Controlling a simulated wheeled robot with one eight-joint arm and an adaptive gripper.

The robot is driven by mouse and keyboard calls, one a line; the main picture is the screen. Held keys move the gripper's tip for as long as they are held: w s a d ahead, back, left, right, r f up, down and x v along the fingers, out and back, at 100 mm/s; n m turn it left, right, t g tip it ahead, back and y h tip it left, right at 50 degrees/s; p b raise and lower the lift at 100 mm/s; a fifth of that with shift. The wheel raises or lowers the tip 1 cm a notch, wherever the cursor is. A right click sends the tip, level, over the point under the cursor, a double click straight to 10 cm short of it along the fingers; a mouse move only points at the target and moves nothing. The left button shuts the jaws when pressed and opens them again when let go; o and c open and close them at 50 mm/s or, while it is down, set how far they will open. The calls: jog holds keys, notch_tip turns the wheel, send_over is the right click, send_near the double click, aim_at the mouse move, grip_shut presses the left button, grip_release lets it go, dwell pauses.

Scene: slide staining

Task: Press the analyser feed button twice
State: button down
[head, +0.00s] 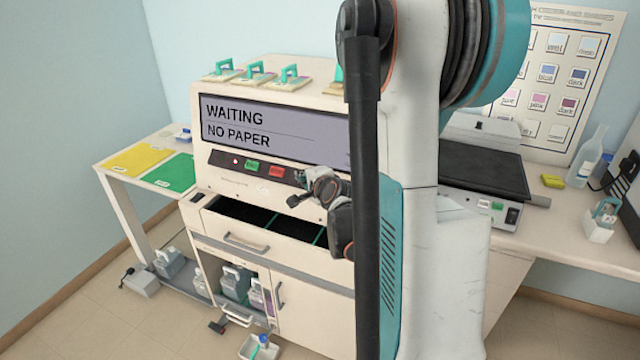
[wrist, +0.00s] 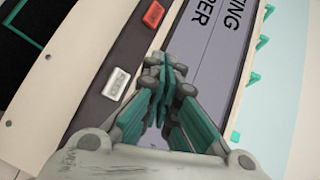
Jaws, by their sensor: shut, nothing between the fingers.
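The analyser (head: 215,180) is a cream cabinet with a screen (head: 280,130) reading "WAITING" and "NO PAPER". Its dark button strip carries a green button (head: 252,165) and a red button (head: 277,171) in the head view. The wrist view shows the red button (wrist: 152,14) and a white button (wrist: 117,84) with small, unreadable marks. I cannot tell from lettering which one is the feed button. My gripper (head: 302,178) is shut and empty at the strip, right of the red button. In the wrist view its fingertips (wrist: 163,66) overlap the strip's screen-side edge; contact is unclear.
An open drawer (head: 265,225) with dark compartments lies below the strip. Teal-handled items (head: 290,78) stand on top of the analyser. Yellow (head: 140,158) and green (head: 170,174) mats lie on the left bench. My arm hides the analyser's right side.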

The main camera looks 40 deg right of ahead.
jog(key=w+d+f+b, duration=0.2)
jog(key=d+f+b, duration=0.2)
jog(key=d+f, duration=0.1)
jog(key=shift+w+d+f, duration=0.15)
jog(key=shift+d+f, duration=0.1)
jog(key=shift+f, duration=0.2)
jog(key=shift+f, duration=0.15)
dwell(1.2)
jog(key=shift+w+d+f+b, duration=0.15)
jog(key=shift+d+b, duration=0.1)
jog(key=shift+b, duration=0.2)
jog(key=shift+d+f, duration=0.2)
jog(key=shift+f, duration=0.05)
dwell(0.5)
jog(key=shift+r, duration=0.1)
dwell(0.3)
jog(key=shift+a+r, duration=0.45)
jog(key=shift+a, duration=0.05)
jog(key=a+r, duration=0.1)
jog(key=s+a+r+p, duration=0.1)
jog(key=a+r+p, duration=0.1)
jog(key=shift+s+a+r, duration=0.1)
jog(key=shift+s+r, duration=0.15)
jog(key=shift+s, duration=0.05)
dwell(0.4)
